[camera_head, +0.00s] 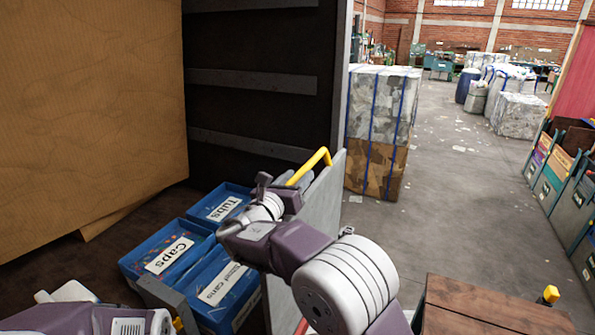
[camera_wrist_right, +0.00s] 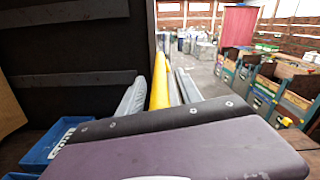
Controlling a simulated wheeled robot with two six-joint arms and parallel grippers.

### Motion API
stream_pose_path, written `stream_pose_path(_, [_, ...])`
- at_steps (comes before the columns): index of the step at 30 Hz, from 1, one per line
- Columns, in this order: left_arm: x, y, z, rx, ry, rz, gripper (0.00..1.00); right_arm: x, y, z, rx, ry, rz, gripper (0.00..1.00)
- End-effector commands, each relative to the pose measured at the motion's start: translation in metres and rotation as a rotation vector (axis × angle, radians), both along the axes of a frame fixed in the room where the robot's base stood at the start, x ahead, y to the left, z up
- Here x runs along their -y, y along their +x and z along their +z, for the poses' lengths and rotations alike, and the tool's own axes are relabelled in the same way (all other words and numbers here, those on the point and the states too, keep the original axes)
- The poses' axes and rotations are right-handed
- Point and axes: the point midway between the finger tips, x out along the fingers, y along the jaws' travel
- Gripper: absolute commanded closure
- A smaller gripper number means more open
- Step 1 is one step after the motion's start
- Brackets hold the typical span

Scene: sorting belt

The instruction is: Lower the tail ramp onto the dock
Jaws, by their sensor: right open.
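The tail ramp (camera_head: 322,193) is a grey panel standing upright at the open end of the dark truck body. A yellow handle (camera_head: 312,166) is at its top edge; it also shows as a yellow bar in the wrist view (camera_wrist_right: 160,80). My right gripper (camera_head: 277,190) is open and empty, close to the handle on its near left side; I cannot tell whether it touches. My right arm hides the ramp's lower part. The dock surface under the ramp is not clearly visible.
Blue tubs labelled Tubs (camera_head: 222,190), Caps (camera_head: 135,262) and cans (camera_head: 242,312) stand left of the ramp. A large cardboard sheet (camera_head: 95,110) is at the left. Strapped bales (camera_head: 376,105) stand beyond the ramp. A brown wooden top (camera_head: 490,310) is at lower right. Open floor (camera_head: 450,200) lies between.

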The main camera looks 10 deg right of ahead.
Motion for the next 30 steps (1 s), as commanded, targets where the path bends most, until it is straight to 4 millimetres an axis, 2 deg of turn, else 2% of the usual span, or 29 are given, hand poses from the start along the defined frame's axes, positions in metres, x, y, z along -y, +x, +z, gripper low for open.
stream_pose_path(7, [-0.0001,-0.0004,0.0005,-0.001,0.000,0.000,0.29,0.0012,0.0021,-0.0009,0.000,0.001,0.001,0.59])
stream_pose_path(8, [-0.0001,-0.0004,0.0005,-0.001,0.000,0.000,0.29,0.0012,0.0021,-0.0009,0.000,0.001,0.001,0.61])
stream_pose_path(12, [0.0000,-0.0002,0.0005,0.000,0.000,0.000,0.29,0.0012,0.0020,-0.0009,0.000,0.000,0.001,1.00])
stream_pose_path(30, [0.0000,-0.0002,0.0005,0.000,0.000,0.000,0.29,0.0015,0.0018,-0.0013,-0.001,0.002,0.000,1.00])
